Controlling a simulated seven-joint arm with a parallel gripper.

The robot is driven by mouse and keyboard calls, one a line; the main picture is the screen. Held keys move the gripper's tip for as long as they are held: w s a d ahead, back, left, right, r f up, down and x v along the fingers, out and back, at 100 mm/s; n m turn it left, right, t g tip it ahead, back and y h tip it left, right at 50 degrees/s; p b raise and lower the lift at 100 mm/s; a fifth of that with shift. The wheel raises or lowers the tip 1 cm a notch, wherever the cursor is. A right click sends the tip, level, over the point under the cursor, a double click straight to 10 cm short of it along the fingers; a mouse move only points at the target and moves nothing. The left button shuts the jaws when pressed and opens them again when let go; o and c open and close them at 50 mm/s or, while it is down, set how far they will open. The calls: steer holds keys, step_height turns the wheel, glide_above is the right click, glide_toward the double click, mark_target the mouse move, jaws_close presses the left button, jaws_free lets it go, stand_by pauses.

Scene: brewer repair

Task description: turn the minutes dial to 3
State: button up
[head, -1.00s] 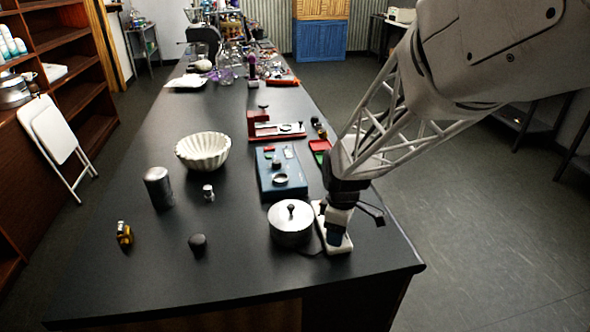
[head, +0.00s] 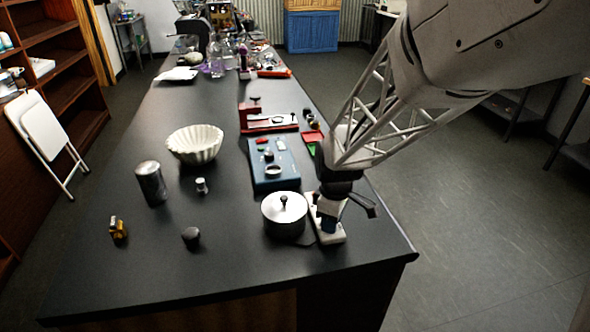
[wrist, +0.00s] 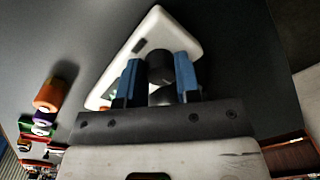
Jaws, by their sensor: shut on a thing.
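A white plate-like device (head: 331,238) lies flat on the black bench near its front right corner. It also shows in the wrist view (wrist: 150,33), with a dark mark on its face. A round black dial (wrist: 160,65) stands on it. My gripper (head: 328,224) points down over the device. In the wrist view its blue fingers (wrist: 159,82) are shut on the dial, one on each side. No numbers or pointer on the dial can be made out. In the head view my gripper hides the dial.
A silver lidded pot (head: 284,216) stands close to the left of the device. A blue box (head: 274,181) and a red-based tool (head: 270,122) lie behind. A white fluted bowl (head: 195,146) and a dark cylinder (head: 151,184) stand further left. The bench's right edge is close.

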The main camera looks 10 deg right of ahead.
steer(key=m, duration=1)
steer(key=shift+s+m, duration=0.1)
steer(key=shift+m, duration=0.3)
steer(key=m, duration=0.5)
steer(key=shift+t, duration=0.3)
steer(key=m, duration=0.5)
steer(key=shift+m, duration=0.4)
steer(key=o, duration=0.9)
steer(key=shift+o, duration=0.2)
steer(key=shift+r, duration=0.2)
